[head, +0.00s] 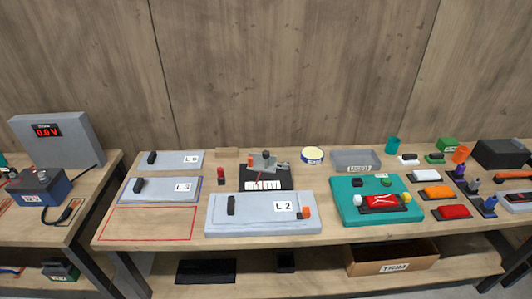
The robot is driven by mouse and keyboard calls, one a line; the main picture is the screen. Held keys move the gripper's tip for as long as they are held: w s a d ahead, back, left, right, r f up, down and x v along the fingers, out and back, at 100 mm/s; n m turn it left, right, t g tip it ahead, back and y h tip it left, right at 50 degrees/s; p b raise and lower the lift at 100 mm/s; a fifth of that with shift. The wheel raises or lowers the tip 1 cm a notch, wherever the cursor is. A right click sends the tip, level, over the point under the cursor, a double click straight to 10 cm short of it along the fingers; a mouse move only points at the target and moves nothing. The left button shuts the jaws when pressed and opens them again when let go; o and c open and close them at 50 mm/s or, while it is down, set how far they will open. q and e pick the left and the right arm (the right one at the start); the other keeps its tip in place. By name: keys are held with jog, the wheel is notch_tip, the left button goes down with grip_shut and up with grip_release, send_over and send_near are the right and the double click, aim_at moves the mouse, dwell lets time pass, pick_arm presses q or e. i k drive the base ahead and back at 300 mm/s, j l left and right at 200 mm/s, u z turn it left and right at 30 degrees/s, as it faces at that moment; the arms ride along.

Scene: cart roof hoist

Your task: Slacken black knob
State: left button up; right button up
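Neither of my grippers is in view. Several small black parts could be the black knob, and I cannot tell which one it is. A small black knob-like part (357,182) stands on the teal board (345,209), near a green one (386,182) and a red piece (381,202). A dark knob-like top (266,154) sits on the grey fixture above a black base. Upright black handles stand on the grey panels marked L2 (231,205), L3 (138,185) and L6 (152,158). The parts are too small to show how tight any is.
A display reading 0.0 V (46,131) and a blue battery-like box (42,187) are on the left table. A red outline (150,223) marks bare wood at the front left. Coloured blocks and cups crowd the right. A box marked TRIM (392,258) is on the lower shelf.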

aim_at(265, 154)
jog(key=i+l+u, duration=0.1)
jog(key=u, duration=0.25)
jog(key=i+l+u, duration=0.2)
jog(key=u, duration=0.15)
jog(key=i+l+u, duration=0.2)
jog(key=u, duration=0.15)
jog(key=i, duration=0.05)
